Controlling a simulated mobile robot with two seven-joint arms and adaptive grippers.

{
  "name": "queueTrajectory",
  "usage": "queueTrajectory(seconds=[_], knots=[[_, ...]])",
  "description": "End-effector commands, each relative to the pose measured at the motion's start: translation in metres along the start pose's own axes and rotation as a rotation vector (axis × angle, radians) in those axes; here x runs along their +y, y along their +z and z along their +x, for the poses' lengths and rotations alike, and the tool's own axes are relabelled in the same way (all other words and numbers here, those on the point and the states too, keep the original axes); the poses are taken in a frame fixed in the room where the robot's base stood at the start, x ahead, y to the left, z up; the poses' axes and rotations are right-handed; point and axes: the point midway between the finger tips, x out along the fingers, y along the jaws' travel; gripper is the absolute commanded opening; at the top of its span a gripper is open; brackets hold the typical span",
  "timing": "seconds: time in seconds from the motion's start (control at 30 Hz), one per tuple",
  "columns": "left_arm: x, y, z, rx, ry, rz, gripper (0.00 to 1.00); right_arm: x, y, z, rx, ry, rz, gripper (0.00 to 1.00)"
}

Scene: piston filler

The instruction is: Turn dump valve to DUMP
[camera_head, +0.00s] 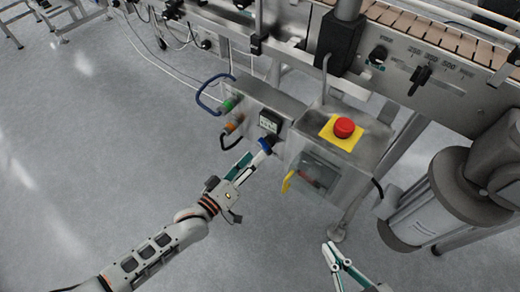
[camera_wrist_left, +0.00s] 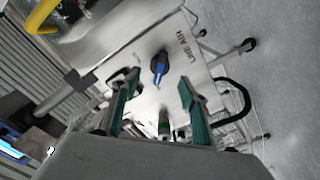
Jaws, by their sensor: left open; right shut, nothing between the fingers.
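A blue-handled valve knob (camera_wrist_left: 159,68) sits on a grey metal panel face beside a printed label that seems to read "LINE AIR". It also shows in the head view as a small blue piece (camera_head: 265,145) on the lower front of the machine box. My left gripper (camera_head: 254,158) is open, its fingers pointing at that face. In the left wrist view its teal-padded fingers (camera_wrist_left: 158,88) stand on either side of the knob; contact cannot be made out. My right gripper (camera_head: 332,249) is shut and empty, low in the head view, away from the panel.
A red emergency button (camera_head: 344,127) on a yellow plate tops the neighbouring box, with a yellow handle (camera_head: 288,180) on its front. Green (camera_head: 227,104) and orange (camera_head: 233,123) fittings with hoses are left of the valve. A conveyor (camera_head: 440,38) runs behind. The floor at left is open.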

Motion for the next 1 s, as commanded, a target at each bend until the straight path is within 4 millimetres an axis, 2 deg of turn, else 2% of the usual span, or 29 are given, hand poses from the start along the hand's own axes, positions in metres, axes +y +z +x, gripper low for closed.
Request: queueTrajectory(seconds=[0.03,0.2,0.4,1.0], knots=[[-0.001,0.001,-0.012,-0.002,-0.002,-0.001,0.44,0.0,0.0,0.0,0.0,0.0,0.0,0.0],[-0.001,0.0,-0.042,-0.002,-0.001,0.0,0.44,0.0,0.0,0.0,0.0,0.0,0.0,0.0],[0.0,0.0,-0.061,-0.001,-0.001,0.0,0.44,0.0,0.0,0.0,0.0,0.0,0.0,0.0],[0.0,0.0,-0.064,0.0,0.0,0.0,0.44,0.0,-0.001,0.0,0.001,0.0,0.0,0.0]])
